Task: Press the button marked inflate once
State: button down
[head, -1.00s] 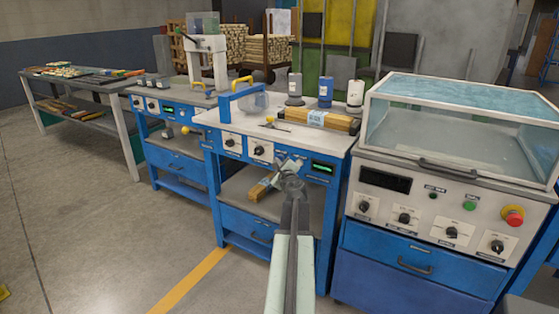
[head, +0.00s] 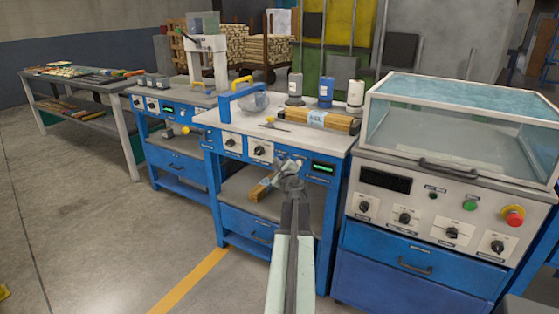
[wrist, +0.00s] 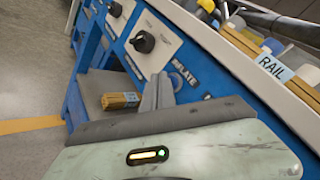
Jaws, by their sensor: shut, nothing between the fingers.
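The word INFLATE (wrist: 185,73) is printed on the blue front panel (wrist: 205,82) of the middle bench, just right of my fingertips in the wrist view. My gripper (head: 285,166) is shut and empty in front of this panel, between the black knobs and the green display. It also shows in the wrist view (wrist: 159,90), with its fingers pointing at the panel. I cannot tell whether the fingertips touch it.
A black knob (wrist: 144,42) sits left of my fingers, and a green display (head: 323,168) sits right of them. A wrapped RAIL bundle (head: 320,120) lies on the benchtop. A glass-covered machine (head: 452,205) stands close on the right.

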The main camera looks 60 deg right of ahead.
jog(key=shift+a, duration=0.5)
jog(key=a, duration=0.5)
dwell(0.8)
